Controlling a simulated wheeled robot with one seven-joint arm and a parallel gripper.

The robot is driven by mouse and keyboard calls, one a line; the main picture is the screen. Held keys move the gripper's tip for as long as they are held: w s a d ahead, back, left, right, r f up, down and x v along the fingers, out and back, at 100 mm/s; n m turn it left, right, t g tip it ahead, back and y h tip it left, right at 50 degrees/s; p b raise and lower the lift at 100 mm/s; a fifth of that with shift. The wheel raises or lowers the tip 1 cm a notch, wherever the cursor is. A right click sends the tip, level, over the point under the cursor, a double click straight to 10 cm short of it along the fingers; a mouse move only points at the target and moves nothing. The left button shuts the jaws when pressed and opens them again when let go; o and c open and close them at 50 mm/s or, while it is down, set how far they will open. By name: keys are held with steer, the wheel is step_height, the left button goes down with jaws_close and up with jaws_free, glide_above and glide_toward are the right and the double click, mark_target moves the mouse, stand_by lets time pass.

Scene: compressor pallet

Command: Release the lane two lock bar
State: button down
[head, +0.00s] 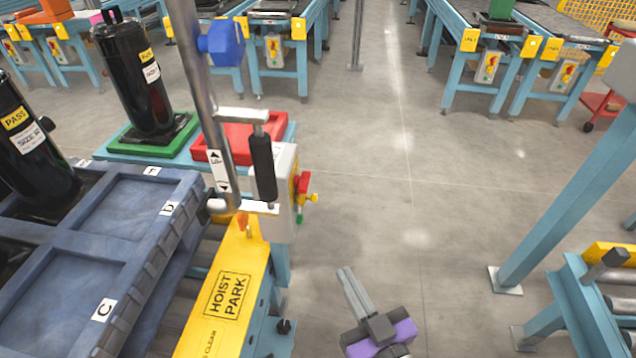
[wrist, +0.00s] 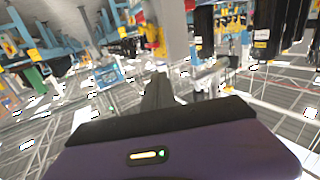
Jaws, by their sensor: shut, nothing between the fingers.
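My gripper (head: 347,272) hangs over open floor in the lower middle of the head view, with its grey fingers together and nothing between them. The shut fingers also show in the wrist view (wrist: 158,82), above the purple housing. I cannot single out the lane two lock bar for sure. Conveyor lanes with yellow end plates (head: 470,40) stand at the far back, too small for their labels to be read surely. A black-handled part (head: 610,262) sits by a yellow plate at the right edge; I cannot tell what it is. My gripper touches none of these.
A hoist handle (head: 262,165) stands upright there. A red tray (head: 238,140) lies behind. A blue post (head: 565,180) rises at right. The middle floor is clear.

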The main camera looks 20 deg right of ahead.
steer(key=w+r+g+h+p, duration=0.1)
steer(key=w+r+p, duration=0.55)
steer(key=w, duration=0.55)
steer(key=f, duration=0.1)
steer(key=d+f+m+g+h, duration=0.1)
steer(key=f, duration=0.1)
steer(key=w+d+f+m+g, duration=0.1)
steer(key=f, duration=0.1)
steer(key=shift+w+d+f+h, duration=0.1)
steer(key=shift+f+h, duration=0.05)
steer(key=shift+h, duration=0.25)
steer(key=shift+w, duration=0.15)
steer(key=w+d+f, duration=0.1)
steer(key=w+f, duration=0.5)
steer(key=w, duration=0.5)
steer(key=shift+d+f, duration=0.2)
steer(key=shift+d, duration=0.2)
